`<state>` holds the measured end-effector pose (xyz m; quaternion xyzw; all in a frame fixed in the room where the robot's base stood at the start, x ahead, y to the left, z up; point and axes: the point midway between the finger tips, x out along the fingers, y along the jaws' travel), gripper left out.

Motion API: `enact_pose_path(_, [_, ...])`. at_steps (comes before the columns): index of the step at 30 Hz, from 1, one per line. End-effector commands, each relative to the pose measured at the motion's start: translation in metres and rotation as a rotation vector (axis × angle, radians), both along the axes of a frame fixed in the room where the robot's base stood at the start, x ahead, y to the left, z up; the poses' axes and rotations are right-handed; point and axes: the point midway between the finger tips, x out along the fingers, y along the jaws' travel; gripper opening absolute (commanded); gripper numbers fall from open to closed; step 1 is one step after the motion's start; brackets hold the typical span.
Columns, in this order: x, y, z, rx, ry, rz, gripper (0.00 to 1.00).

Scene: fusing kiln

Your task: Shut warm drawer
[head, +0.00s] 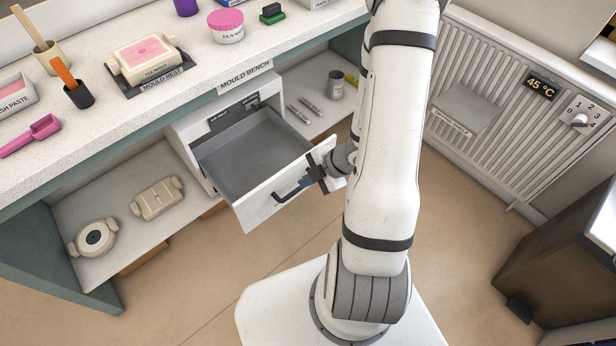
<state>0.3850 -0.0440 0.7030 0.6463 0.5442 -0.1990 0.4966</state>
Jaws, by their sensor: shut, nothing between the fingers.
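The warm drawer (252,157) stands pulled out from under the mould bench, with its grey inside bare and empty. Its white front carries a dark bar handle (290,190). My gripper (312,178) is shut and empty at the drawer front, close to the right end of the handle. Whether it touches the front cannot be told. My white arm rises on the right and hides part of my wrist and the floor behind it.
The bench top (285,35) holds a tile mould (146,52), a pink-lidded jar (226,27) and tools. Lower shelves hold two moulds (157,198) at left and a small can (336,84) at right. A radiator (470,90) and dark cabinet (555,250) stand right. Floor below the drawer is clear.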

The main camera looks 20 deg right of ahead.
Motion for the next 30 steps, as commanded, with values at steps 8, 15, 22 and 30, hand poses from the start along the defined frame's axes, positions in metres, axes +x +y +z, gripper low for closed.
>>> enact_pose_path(8, [0.02,0.031,-0.053,0.001,0.003,0.002,0.0])
enact_pose_path(15, [0.05,0.043,-0.053,-0.003,-0.001,0.0,0.0])
enact_pose_path(22, [0.06,0.045,-0.053,-0.003,-0.001,-0.003,0.0])
enact_pose_path(30, [0.061,0.04,-0.053,-0.003,0.0,-0.006,0.0])
